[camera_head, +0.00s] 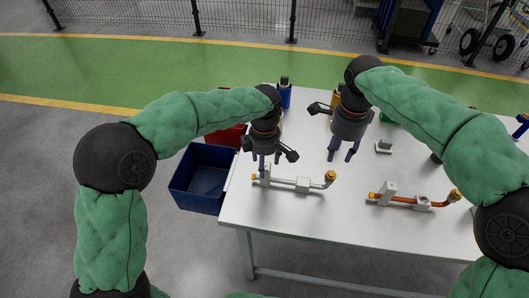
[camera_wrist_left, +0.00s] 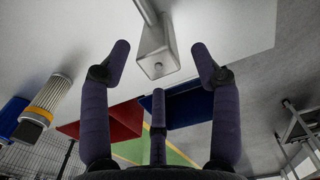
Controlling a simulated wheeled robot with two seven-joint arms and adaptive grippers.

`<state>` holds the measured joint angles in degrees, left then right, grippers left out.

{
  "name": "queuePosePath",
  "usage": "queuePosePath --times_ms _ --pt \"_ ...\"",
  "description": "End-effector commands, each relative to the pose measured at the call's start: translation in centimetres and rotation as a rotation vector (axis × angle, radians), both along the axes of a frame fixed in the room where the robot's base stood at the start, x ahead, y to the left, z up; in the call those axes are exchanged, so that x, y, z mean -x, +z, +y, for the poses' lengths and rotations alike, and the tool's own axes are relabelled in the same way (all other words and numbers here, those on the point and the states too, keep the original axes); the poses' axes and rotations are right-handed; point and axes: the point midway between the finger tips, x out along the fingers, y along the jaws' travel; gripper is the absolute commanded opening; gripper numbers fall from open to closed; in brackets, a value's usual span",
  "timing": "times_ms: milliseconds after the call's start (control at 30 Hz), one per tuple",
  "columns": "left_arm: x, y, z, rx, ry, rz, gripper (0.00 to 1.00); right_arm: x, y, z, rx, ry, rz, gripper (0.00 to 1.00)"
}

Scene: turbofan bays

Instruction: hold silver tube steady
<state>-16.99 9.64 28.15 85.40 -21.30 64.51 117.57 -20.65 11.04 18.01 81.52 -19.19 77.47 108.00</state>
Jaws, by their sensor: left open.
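The silver tube (camera_head: 287,182) lies at the near left of the white table, with a grey block, a small upright holder and a yellow-brown end cap along it. My left gripper (camera_head: 265,168) hangs over its left end, fingers pointing down. In the left wrist view a grey block (camera_wrist_left: 157,58) with the tube (camera_wrist_left: 147,12) shows between the spread fingertips of my left gripper (camera_wrist_left: 160,60). No finger visibly grips it. My right gripper (camera_head: 343,156) is over the table further right, fingers apart and empty.
An orange-copper tube (camera_head: 400,200) with fittings lies at the right. A blue bin (camera_head: 203,180) and a red bin (camera_head: 226,137) stand beside the table's left edge. A small grey part (camera_head: 384,147) and a blue bottle-like object (camera_head: 285,95) sit further back. The table's front strip is clear.

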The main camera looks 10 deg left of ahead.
Motion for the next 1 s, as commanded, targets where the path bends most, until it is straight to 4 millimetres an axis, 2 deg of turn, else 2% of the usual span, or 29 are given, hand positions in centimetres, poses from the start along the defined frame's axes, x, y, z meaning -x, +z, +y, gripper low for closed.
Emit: queuePosePath --times_ms 100,300,733,767,900,967,1000 --pt "0.1 -2.0 0.0 -0.001 0.000 0.004 0.63 0.0 0.0 0.0 0.000 0.000 0.000 0.39" --pt "0.0 -4.2 0.0 0.000 -0.001 0.002 0.63 0.0 0.0 0.0 0.000 0.000 0.000 0.39" --pt "0.0 -5.1 0.0 0.000 -0.001 0.000 0.63 0.0 0.0 0.0 0.000 0.000 0.000 0.39" --pt "0.0 -5.1 0.0 0.000 -0.001 0.000 0.60 0.0 0.0 0.0 0.000 0.000 0.000 0.39" --pt "0.0 -5.0 0.0 0.000 -0.001 0.000 0.20 0.0 0.0 0.0 0.000 0.000 0.000 0.39" --pt "0.0 -5.0 0.0 0.000 -0.001 0.000 0.03 0.0 0.0 0.0 0.000 0.000 0.000 0.39" --pt "0.0 -5.0 0.0 0.000 -0.001 0.000 0.00 0.0 0.0 0.0 0.000 0.000 0.000 0.39"
